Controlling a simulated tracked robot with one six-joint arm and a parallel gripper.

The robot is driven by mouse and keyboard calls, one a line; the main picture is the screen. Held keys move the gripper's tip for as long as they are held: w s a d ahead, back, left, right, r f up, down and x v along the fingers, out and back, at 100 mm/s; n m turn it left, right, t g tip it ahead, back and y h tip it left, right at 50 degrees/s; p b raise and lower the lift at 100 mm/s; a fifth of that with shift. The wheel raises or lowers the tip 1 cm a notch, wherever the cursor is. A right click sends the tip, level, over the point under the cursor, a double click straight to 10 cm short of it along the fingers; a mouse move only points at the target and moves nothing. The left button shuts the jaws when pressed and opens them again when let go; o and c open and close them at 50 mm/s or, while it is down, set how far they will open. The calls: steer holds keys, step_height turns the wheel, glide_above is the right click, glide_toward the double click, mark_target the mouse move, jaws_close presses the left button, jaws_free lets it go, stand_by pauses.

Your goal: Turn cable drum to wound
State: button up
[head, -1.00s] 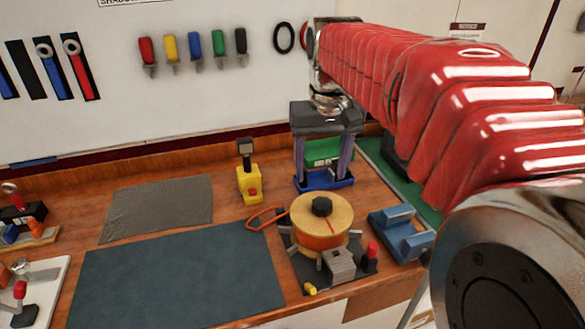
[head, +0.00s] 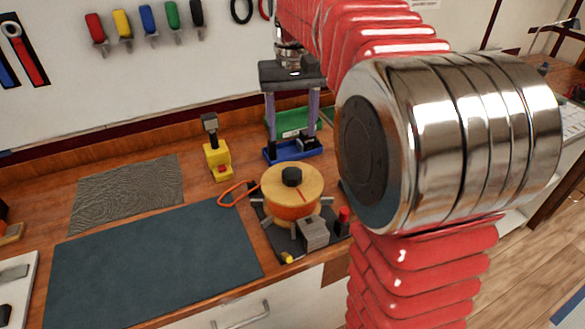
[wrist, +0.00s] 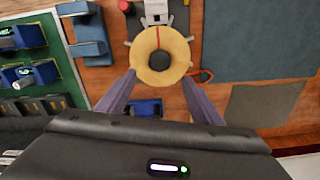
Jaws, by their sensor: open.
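The cable drum (head: 308,186) has a pale wooden top flange, a black centre knob and orange cable wound below it. It sits on a dark base plate on the bench. In the wrist view the drum (wrist: 146,64) shows a red line on its flange, running from the knob towards the grey block. My gripper (head: 291,145) is open and empty, behind the drum in the head view, with its purple fingers pointing down. In the wrist view my fingertips (wrist: 159,77) appear on either side of the drum's near edge, apparently apart from it.
A grey block (head: 315,233) and a red-topped post (head: 343,220) stand beside the drum. A blue tray (head: 272,156) is below my gripper. A yellow device with a lever (head: 217,160) stands left of it. The dark mat (head: 150,265) is clear.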

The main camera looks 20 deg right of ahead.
mark_target(292, 172)
step_height(292, 172, down, 13)
steer(key=shift+r, duration=0.1)
stand_by(0.5)
steer(key=shift+c, duration=0.7)
steer(key=c, duration=1.4)
